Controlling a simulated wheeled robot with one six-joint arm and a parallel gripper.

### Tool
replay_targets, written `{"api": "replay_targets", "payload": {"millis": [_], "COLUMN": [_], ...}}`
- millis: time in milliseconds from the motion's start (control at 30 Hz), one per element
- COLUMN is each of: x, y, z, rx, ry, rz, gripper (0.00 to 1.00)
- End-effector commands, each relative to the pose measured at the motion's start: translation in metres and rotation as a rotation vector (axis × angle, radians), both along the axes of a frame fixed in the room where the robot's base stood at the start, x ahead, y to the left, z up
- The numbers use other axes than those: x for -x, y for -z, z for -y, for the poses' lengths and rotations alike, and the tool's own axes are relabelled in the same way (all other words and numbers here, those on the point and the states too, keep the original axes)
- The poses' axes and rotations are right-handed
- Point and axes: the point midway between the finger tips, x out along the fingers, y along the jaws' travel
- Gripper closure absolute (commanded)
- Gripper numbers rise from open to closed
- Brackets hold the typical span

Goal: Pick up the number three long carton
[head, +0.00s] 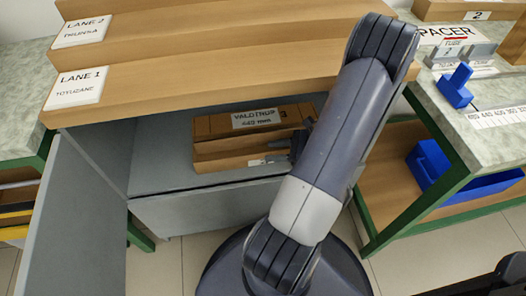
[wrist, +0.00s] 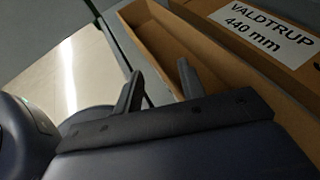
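Two long brown cartons appear to lie side by side in the grey bay under the sloped lanes. The rear carton (head: 215,126) carries a white label reading VALDTRUP 440 mm, also legible in the wrist view (wrist: 285,52). The front carton (head: 215,162) looks open-topped; its long wall and inside show in the wrist view (wrist: 160,45). My gripper (head: 277,152) is open at the front carton's right part. In the wrist view its fingers (wrist: 160,70) stand apart, seemingly on either side of the near wall. Contact cannot be told.
Sloped wooden shelves marked LANE 1 (head: 200,90) and LANE 2 overhang the bay. A grey panel (head: 75,220) stands at its left. A right-hand bench (head: 485,135) holds a blue block (head: 455,90); a blue bin (head: 470,185) sits below. Bare bay floor (head: 155,180) shows left of the cartons.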

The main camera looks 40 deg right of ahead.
Motion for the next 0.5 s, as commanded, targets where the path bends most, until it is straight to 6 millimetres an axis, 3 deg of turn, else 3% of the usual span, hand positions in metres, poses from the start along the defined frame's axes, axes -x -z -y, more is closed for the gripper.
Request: {"api": "replay_targets", "payload": {"millis": [33,200,500], "x": [-0.005,-0.018,-0.02], "y": [0.008,0.012,0.011], "z": [-0.007,-0.015,-0.015], "rx": [-0.002,0.001,0.001], "ry": [-0.004,-0.003,0.001], "rz": [0.0,0.001,0.001], "gripper": [0.62,0.62,0.65]}}
